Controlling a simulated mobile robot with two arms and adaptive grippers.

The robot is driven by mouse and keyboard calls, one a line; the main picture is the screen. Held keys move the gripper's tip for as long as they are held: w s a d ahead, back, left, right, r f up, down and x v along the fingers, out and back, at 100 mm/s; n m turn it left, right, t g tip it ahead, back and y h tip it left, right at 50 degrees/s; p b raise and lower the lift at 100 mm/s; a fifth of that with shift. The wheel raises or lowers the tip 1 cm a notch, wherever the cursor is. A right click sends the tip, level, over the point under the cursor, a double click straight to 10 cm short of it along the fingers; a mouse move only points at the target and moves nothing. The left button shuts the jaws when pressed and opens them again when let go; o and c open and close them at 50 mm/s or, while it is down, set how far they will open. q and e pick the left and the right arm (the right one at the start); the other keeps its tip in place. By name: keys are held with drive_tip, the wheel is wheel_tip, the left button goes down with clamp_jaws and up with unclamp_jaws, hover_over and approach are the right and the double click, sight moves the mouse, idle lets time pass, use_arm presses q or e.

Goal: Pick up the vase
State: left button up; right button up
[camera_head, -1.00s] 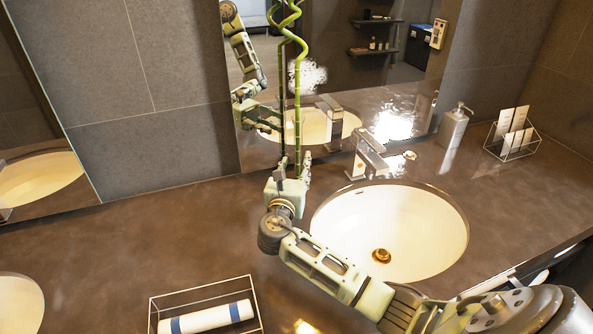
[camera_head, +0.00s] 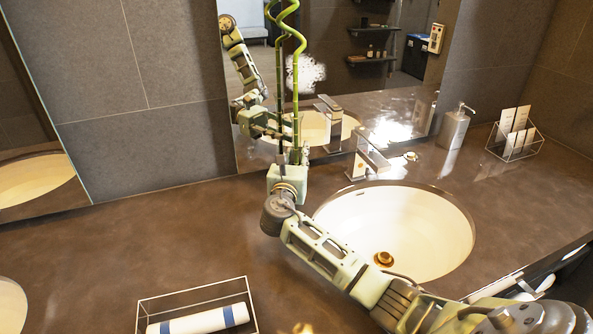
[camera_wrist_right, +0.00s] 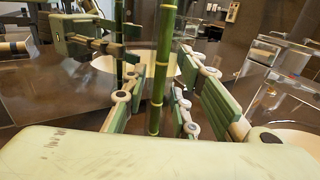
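The vase's green bamboo stalks (camera_head: 296,85), one of them curled at the top, rise behind my right gripper (camera_head: 290,165) against the mirror. I cannot make out the vase's body; the gripper covers the stalks' foot in the head view. In the right wrist view a green stalk (camera_wrist_right: 162,65) stands upright between the spread fingers of my right gripper (camera_wrist_right: 158,90). The fingers are open on both sides of it, with gaps showing. My left gripper is not in view.
The sink (camera_head: 400,230) and faucet (camera_head: 368,158) are right of the gripper. A soap dispenser (camera_head: 454,127) and wire card holder (camera_head: 534,146) stand farther right. A wire tray (camera_head: 190,290) with a rolled towel is at the front left. The mirror (camera_head: 400,100) is close behind.

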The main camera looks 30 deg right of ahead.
clamp_jaws()
drive_tip(key=shift+r, duration=0.2)
